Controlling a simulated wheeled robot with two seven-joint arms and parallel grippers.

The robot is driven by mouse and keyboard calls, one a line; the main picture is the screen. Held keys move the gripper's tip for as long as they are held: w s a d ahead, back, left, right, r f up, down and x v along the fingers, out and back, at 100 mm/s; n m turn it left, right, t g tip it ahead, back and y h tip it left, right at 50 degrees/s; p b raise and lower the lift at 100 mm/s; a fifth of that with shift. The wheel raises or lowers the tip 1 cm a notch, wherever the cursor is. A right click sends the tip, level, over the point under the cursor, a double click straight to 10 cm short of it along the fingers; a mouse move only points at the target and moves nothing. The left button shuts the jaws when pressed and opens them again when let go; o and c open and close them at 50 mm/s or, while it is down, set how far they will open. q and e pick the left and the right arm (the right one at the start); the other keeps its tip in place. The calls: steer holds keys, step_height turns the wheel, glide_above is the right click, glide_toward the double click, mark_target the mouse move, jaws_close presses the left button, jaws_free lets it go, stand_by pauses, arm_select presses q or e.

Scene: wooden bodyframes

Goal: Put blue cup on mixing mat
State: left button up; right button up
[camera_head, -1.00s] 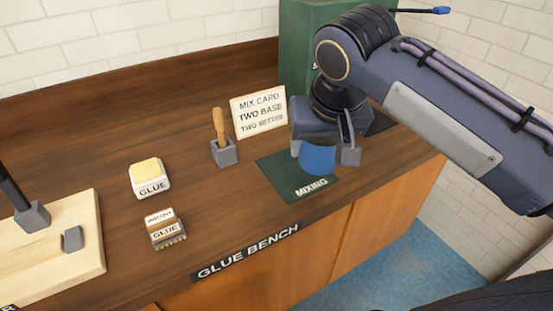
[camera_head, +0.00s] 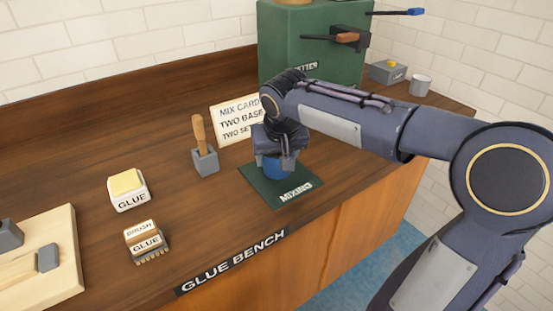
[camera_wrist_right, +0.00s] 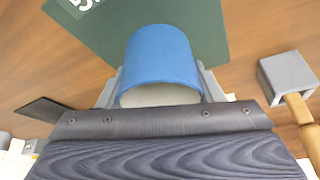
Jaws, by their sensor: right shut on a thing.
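The blue cup (camera_head: 275,171) is over the green mixing mat (camera_head: 300,184) on the bench. My right gripper (camera_head: 276,162) is shut on the cup and hides its upper part. In the right wrist view the blue cup (camera_wrist_right: 162,55) sits between the two fingers (camera_wrist_right: 161,90), its pale open rim toward the wrist. The mat (camera_wrist_right: 205,22) shows behind it. I cannot tell whether the cup's base touches the mat. My left gripper is not in view.
The mix card (camera_head: 234,119) and a grey holder with a wooden handle (camera_head: 205,160) stand beside the mat. The glue pot (camera_head: 129,194) and glue brush (camera_head: 146,240) are further left. A green cabinet (camera_head: 300,45), grey box (camera_head: 388,71) and grey cup (camera_head: 420,84) stand behind.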

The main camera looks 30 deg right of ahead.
steer(key=shift+f, duration=0.25)
steer(key=shift+f, duration=0.15)
steer(key=o, duration=1.1)
